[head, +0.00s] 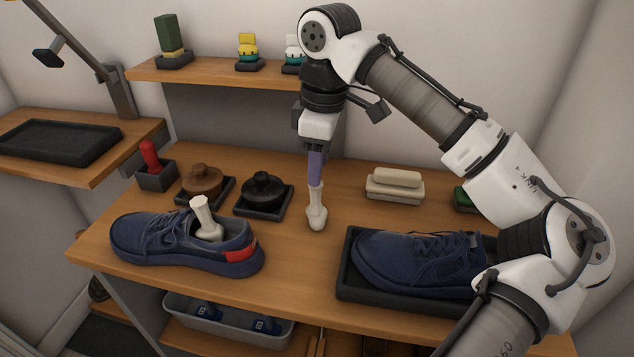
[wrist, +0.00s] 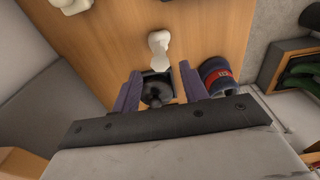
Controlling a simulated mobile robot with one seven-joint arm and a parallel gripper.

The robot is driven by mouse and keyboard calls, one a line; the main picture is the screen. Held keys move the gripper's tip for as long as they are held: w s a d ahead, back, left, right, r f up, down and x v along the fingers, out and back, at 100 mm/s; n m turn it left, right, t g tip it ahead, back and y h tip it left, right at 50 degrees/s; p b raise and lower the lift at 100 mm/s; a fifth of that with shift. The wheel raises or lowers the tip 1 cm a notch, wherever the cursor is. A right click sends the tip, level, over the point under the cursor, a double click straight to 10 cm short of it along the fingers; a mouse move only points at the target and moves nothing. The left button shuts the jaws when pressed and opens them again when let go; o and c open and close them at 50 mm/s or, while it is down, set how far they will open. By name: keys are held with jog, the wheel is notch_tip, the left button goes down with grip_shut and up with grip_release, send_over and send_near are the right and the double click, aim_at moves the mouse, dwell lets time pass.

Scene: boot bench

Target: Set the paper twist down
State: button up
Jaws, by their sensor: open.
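A white paper twist (head: 316,209) stands upright on the wooden bench, between the two blue shoes and apart from both. My gripper (head: 315,183) points down right above it, its purple fingers at the twist's upper end. In the wrist view my gripper (wrist: 160,68) has its fingers spread, and the twist (wrist: 159,43) shows in line with the gap between their tips. Whether a finger touches it I cannot tell. A similar white twist (head: 204,216) sticks out of the opening of the left blue shoe (head: 165,250). The right blue shoe (head: 415,262) has none visible.
The right shoe rests in a black tray (head: 365,292). A brown-knobbed brush (head: 202,180), a black one (head: 263,187) and a red-handled tool (head: 150,155) stand behind the left shoe. A cream brush (head: 396,183) lies back right. Bare wood surrounds the standing twist.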

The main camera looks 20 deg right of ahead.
notch_tip(320, 180, up, 6)
jog(key=shift+s+d+f, duration=0.1)
jog(key=shift+s, duration=0.05)
